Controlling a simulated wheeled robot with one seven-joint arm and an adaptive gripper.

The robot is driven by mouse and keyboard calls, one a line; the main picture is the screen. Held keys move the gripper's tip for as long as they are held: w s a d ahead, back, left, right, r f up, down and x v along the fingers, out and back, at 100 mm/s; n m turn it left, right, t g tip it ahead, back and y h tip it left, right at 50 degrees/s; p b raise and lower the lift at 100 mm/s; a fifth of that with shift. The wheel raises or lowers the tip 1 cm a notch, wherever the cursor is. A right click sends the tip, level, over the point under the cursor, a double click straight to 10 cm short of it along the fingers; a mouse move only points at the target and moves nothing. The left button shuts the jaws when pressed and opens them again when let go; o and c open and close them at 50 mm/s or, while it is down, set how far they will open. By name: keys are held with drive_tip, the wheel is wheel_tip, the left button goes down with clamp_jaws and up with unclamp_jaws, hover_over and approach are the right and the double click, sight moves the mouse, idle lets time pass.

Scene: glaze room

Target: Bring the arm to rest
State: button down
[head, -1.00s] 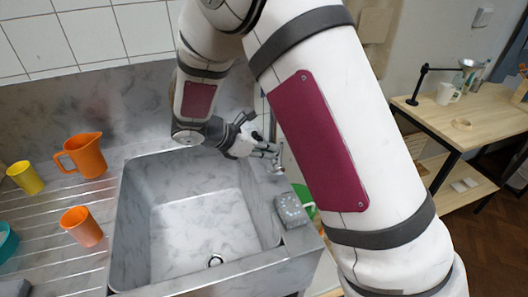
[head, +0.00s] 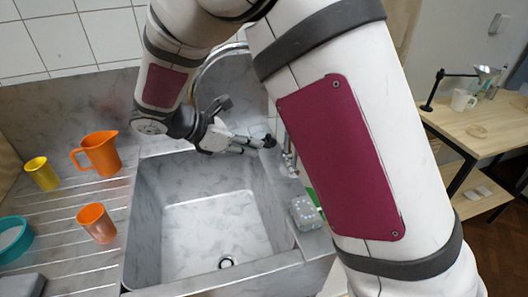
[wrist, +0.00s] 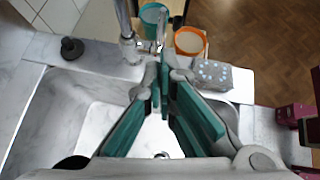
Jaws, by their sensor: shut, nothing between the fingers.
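In the head view the faucet (head: 200,75) rises behind my wrist and is partly hidden by my arm. My arm is bent over the sink, and its upper link fills the middle right of the head view.
On the left drainboard stand an orange pitcher (head: 98,153), a yellow cup (head: 41,173), an orange cup (head: 97,222) and a teal bowl (head: 14,238). A speckled grey sponge-like block (head: 305,212) lies on the sink's right rim. A wooden table (head: 485,125) stands at right.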

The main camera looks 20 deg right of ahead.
drive_tip(key=s+d+r+m+g+y, duration=0.1)
drive_tip(key=s+d+r+m+y, duration=0.45)
drive_tip(key=s+r+m, duration=0.45)
drive_tip(key=s+d+r+m+t+y, duration=0.1)
drive_tip(key=s+m+t+y, duration=0.3)
drive_tip(key=s+m, duration=0.6)
drive_tip(key=s+y, duration=0.1)
drive_tip(key=s, duration=0.4)
drive_tip(key=shift+r, duration=0.15)
